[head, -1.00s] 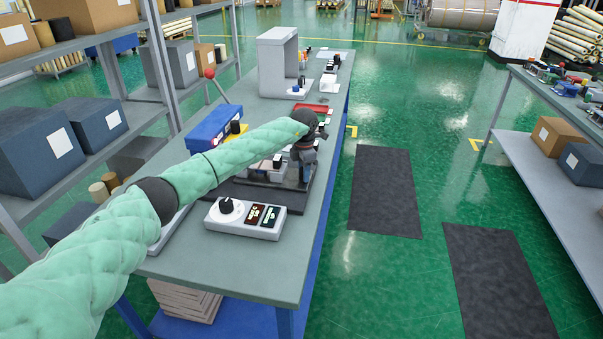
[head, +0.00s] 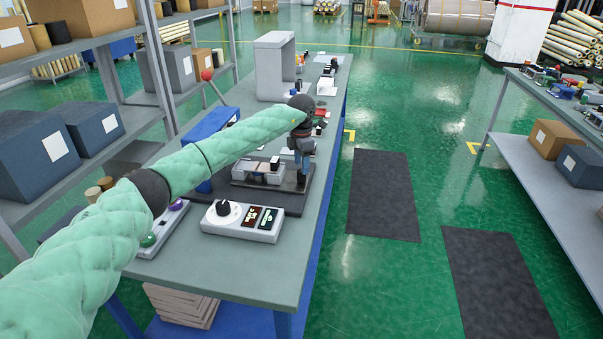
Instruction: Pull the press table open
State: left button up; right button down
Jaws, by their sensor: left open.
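The press stands on the grey-green workbench, with a blue body (head: 212,123) partly hidden behind my left arm. Its lever ends in a red ball (head: 207,75). The press table (head: 258,172) is a light grey block with rails on a dark base plate (head: 285,200). My left gripper (head: 301,178) points down at the right end of the press table, over the base plate. It is open. I cannot tell whether its fingers touch the table or a handle there. My right gripper is not in view.
A control box (head: 242,221) with a black knob sits in front of the base plate. Another box with green and purple buttons (head: 165,228) lies left, partly under my arm. A grey C-shaped frame (head: 275,65) stands farther back. Floor right of the bench is open, with dark mats (head: 385,195).

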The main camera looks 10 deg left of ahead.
pick_arm(q)
jog(key=shift+r+b, duration=0.4)
jog(key=shift+r, duration=1.2)
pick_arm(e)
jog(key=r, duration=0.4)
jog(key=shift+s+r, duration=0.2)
